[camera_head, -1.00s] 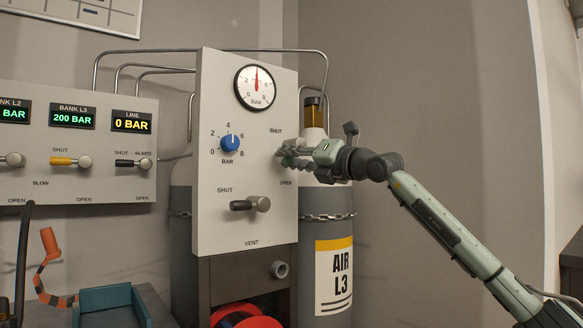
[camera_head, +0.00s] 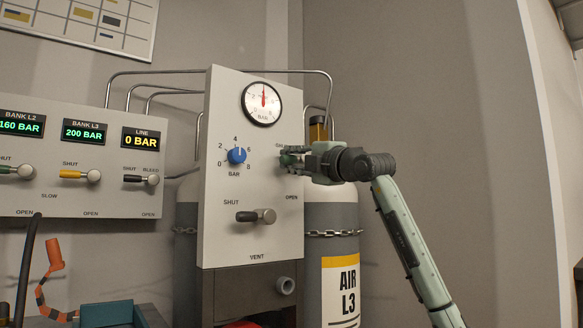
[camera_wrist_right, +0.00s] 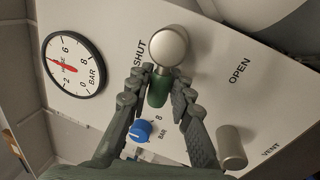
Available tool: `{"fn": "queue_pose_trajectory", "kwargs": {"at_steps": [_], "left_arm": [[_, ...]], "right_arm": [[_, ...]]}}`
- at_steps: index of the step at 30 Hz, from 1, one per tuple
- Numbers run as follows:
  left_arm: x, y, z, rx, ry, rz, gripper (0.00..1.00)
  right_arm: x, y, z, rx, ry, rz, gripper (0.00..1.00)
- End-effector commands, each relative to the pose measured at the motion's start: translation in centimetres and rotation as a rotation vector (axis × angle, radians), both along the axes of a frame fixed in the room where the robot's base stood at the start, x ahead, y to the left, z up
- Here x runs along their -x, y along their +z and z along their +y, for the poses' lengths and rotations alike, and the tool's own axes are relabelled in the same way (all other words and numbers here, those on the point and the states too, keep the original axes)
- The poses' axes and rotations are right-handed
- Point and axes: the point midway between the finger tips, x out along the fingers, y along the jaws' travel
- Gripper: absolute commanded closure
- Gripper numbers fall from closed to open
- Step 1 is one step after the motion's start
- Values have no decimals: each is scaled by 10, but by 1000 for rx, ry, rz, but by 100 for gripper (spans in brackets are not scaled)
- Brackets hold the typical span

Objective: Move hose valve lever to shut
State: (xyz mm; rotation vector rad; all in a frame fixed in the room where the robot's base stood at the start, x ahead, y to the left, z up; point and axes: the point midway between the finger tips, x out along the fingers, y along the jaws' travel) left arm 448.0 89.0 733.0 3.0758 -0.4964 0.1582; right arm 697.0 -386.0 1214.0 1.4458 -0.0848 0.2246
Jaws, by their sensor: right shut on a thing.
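The hose valve lever has a dark green handle (camera_wrist_right: 158,90) and a round silver hub (camera_wrist_right: 168,46) in the right wrist view. Its handle points towards the left side of the panel, beside the printed SHUT label (camera_wrist_right: 140,53). OPEN (camera_wrist_right: 240,70) is printed on the other side of the hub. My right gripper (camera_wrist_right: 160,84) is shut on the green handle, one finger on each side. In the head view my right gripper (camera_head: 288,160) covers most of the lever and partly hides SHUT; OPEN shows just below. My left gripper is not in view.
The grey panel (camera_head: 225,110) also carries a round gauge (camera_head: 263,104), a blue knob (camera_head: 236,156) and a black VENT lever (camera_head: 255,216) pointing left, below my gripper. An AIR L3 cylinder (camera_head: 341,285) stands behind it. The wall area to the right is clear.

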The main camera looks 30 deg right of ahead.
Motion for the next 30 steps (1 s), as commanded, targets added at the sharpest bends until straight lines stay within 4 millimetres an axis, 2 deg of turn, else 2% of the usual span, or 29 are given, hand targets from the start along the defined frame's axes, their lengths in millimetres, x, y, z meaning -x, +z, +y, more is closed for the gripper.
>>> {"fn": "queue_pose_trajectory", "kwargs": {"at_steps": [9, 25, 26, 30], "left_arm": [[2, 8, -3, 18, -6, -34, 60], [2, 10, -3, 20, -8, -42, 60], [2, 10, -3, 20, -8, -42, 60], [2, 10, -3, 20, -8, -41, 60]], "right_arm": [[0, 6, 0, -122, 1, 7, 100], [1, 8, -1, -145, 0, 7, 100], [1, 8, 0, -145, 0, 7, 78], [1, 7, 0, -144, -1, 8, 61]]}}
